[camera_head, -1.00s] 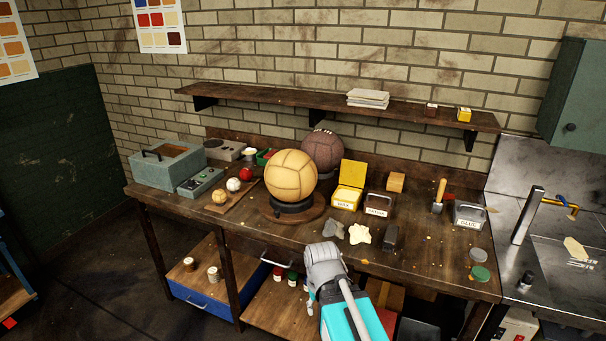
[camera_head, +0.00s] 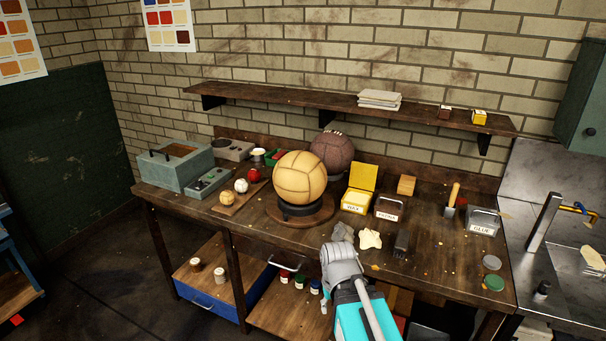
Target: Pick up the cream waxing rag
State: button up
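The cream waxing rag (camera_head: 370,239) lies crumpled flat on the wooden workbench (camera_head: 423,259), near its front edge. A grey rag (camera_head: 342,232) lies just left of it, and a dark block (camera_head: 402,243) stands just right of it. My gripper is at the end of the grey and teal arm, at the front of the bench below the rags. The arm's wrist shows, but the fingers are hidden, so I cannot tell whether they are open or shut. The cream rag lies apart from the visible part of the arm.
A tan ball (camera_head: 299,177) sits on a round stand behind the rags. A yellow wax box (camera_head: 355,202), a patina box (camera_head: 388,207) and a glue box (camera_head: 483,221) stand behind and right. Round lids (camera_head: 493,282) lie at the right front. A shelf (camera_head: 300,99) hangs above.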

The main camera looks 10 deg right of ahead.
aim_at(369, 239)
jog(key=i, duration=0.9)
